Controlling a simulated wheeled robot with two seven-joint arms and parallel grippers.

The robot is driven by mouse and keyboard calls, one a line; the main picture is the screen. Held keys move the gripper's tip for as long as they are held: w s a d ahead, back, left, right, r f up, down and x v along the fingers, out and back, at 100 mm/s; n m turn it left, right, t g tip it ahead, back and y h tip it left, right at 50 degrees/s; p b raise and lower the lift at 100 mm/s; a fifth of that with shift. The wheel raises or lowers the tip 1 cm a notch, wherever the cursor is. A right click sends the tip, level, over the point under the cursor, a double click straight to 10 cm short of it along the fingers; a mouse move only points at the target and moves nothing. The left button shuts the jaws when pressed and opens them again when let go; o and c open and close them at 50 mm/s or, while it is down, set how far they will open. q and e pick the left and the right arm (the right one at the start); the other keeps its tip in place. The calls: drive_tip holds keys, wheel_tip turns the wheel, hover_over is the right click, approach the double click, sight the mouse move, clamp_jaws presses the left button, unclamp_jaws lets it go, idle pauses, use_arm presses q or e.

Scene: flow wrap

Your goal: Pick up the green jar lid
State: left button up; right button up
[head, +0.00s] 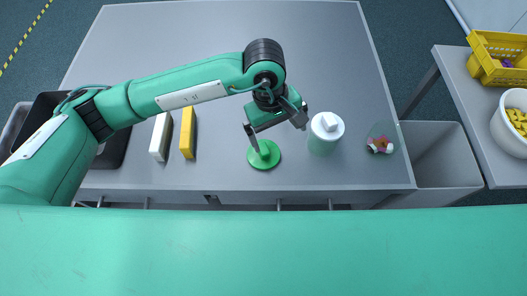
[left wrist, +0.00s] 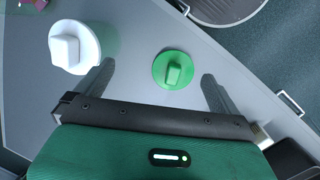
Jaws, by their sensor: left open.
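The green jar lid (head: 264,155) lies flat on the grey table near its front edge, a round disc with a raised block-shaped grip on top. It also shows in the left wrist view (left wrist: 172,70), between and beyond the fingers. My left gripper (head: 279,138) is open and empty, just above and behind the lid. One finger overlaps the lid's far edge in the head view; I cannot tell if it touches. My right gripper is not in view.
A pale green jar with a white lid (head: 326,126) stands close right of the lid. A clear plate with small coloured pieces (head: 380,145) lies farther right. A white block (head: 160,137) and a yellow block (head: 187,133) lie left. The table's back is clear.

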sight(263, 149)
use_arm(q)
drive_tip(key=w+a+f, duration=0.1)
drive_tip(key=f, duration=0.1)
drive_tip(key=a+f+y+p, duration=0.1)
drive_tip(key=f, duration=0.2)
drive_tip(key=w+a+f+t+y+p, duration=0.1)
drive_tip(key=f, duration=0.2)
drive_tip(key=shift+w+a, duration=0.15)
drive_tip(key=shift+w, duration=0.2)
drive_tip(key=shift+f, duration=0.4)
drive_tip(key=shift+s+f+p, duration=0.1)
drive_tip(key=shift+f+p, duration=0.2)
drive_tip(key=shift+p, duration=0.15)
wheel_tip(263, 149, down, 3)
drive_tip(key=shift+s+a+f+p, duration=0.1)
drive_tip(key=shift+a+f+p, duration=0.05)
drive_tip(key=shift+p, duration=0.65)
drive_tip(key=shift+f, duration=0.55)
drive_tip(key=c, duration=0.7)
drive_tip(key=shift+r, duration=0.1)
drive_tip(key=shift+c, duration=0.2)
